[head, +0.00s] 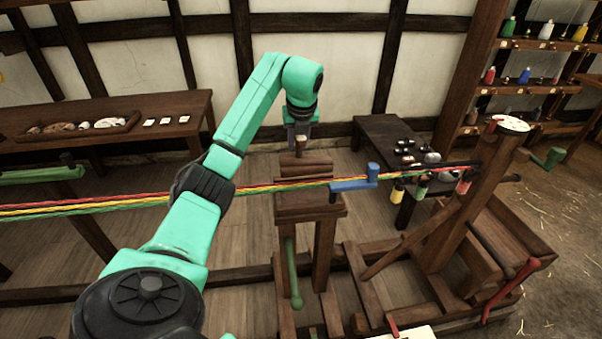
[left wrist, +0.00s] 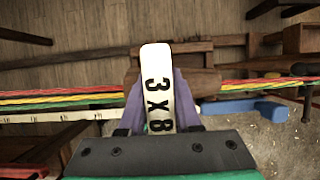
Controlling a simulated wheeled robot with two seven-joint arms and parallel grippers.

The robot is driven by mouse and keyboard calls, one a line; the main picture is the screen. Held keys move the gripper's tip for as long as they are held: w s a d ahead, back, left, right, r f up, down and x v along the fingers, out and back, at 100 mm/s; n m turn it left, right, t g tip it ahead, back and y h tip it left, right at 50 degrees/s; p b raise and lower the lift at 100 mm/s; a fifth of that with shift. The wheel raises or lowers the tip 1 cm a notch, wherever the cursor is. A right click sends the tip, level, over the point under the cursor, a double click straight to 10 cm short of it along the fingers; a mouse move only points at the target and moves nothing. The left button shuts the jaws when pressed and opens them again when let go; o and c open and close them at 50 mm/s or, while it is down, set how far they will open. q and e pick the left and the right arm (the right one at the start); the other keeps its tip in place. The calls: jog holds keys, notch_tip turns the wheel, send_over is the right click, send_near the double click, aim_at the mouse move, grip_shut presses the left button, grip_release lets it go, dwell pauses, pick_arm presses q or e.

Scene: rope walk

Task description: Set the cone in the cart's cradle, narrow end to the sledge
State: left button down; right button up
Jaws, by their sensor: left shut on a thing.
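My left gripper (head: 300,134) reaches down over the wooden cart (head: 310,212). Its purple fingers, seen in the left wrist view (left wrist: 164,100), are shut on a pale strip-like piece marked "3 X 8". In the head view a short brown upright peg shows just under the fingers, above a rounded wooden block (head: 306,166) on top of the cart. The block and peg look like the cone and its handle; which end is narrow I cannot tell. The cradle is mostly hidden. The sledge (head: 468,225) is the framed wooden post at right. My right gripper is not in view.
Red, yellow and green strands (head: 110,204) run across the cart towards the sledge. A blue crank-shaped piece (head: 355,184) sits right of the cart top. A green-knobbed lever (head: 295,285) hangs in front. A low dark table (head: 385,133) stands behind and a bench (head: 185,106) at left.

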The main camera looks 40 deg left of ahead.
aim_at(305, 137)
pick_arm(q)
jog(key=f, duration=0.3)
jog(key=f+p, duration=0.1)
jog(key=f, duration=0.5)
jog(key=shift+w, duration=0.4)
jog(key=shift+f, duration=0.25)
jog(key=c, duration=0.6)
grip_release()
jog(key=shift+f, duration=0.1)
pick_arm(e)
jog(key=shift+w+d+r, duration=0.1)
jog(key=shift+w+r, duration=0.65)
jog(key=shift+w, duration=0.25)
pick_arm(q)
jog(key=b+v, duration=0.1)
jog(key=v, duration=1.1)
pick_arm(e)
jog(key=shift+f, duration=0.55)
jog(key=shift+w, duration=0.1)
